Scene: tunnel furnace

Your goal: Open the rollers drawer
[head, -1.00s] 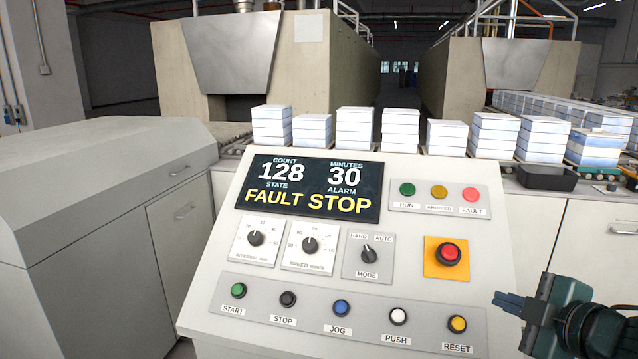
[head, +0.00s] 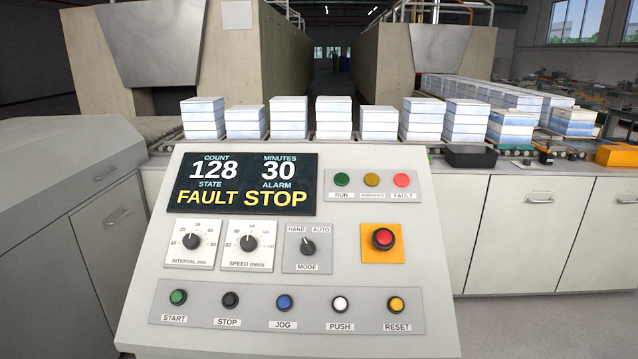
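No front in view carries a readable rollers label, so I cannot tell which one is the rollers drawer. A pale cabinet front (head: 517,235) is under the conveyor bench, right of the control console. Right of it is another pale front (head: 600,240) with a bar handle (head: 627,200) at the picture's right edge. Left of the console, a grey front (head: 112,240) has a bar handle (head: 117,217). These fronts look closed. Neither of my grippers is in view.
The sloped control console (head: 290,335) stands in front, its screen (head: 243,184) reading FAULT STOP. Stacks of white blocks (head: 333,118) line the conveyor behind. A black tray (head: 470,156) and an orange box (head: 617,155) are on the bench. Floor (head: 540,325) at right is clear.

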